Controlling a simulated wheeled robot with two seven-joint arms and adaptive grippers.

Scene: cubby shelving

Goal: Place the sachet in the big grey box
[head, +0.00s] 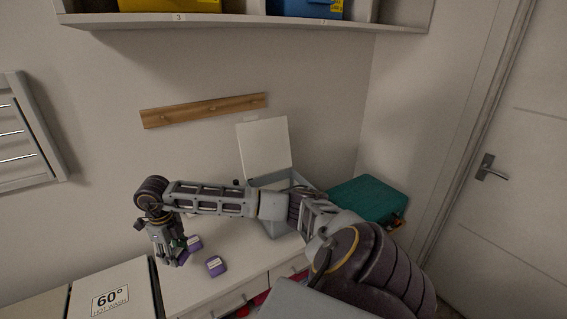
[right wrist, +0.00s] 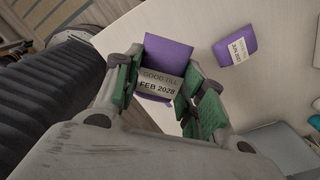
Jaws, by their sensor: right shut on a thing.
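A purple sachet with a pale "GOOD TILL FEB 2028" label (right wrist: 168,52) is between the fingers of my right gripper (right wrist: 160,100) in the right wrist view. The gripper is shut on it. In the head view my right gripper (head: 170,257) points down low over the white counter, with purple (head: 194,243) showing beside its fingers. The big grey box (head: 268,181) stands farther right against the wall, its pale lid (head: 264,148) raised. My right arm crosses in front of the box and hides much of its front and inside. My left gripper is out of view.
A second purple labelled sachet (head: 215,265) lies on the counter (head: 200,290), right of the gripper; it also shows in the right wrist view (right wrist: 235,46). A teal case (head: 368,199) is right of the box. A "60° hot wash" lid (head: 112,296) is at lower left. A shelf (head: 240,22) hangs above.

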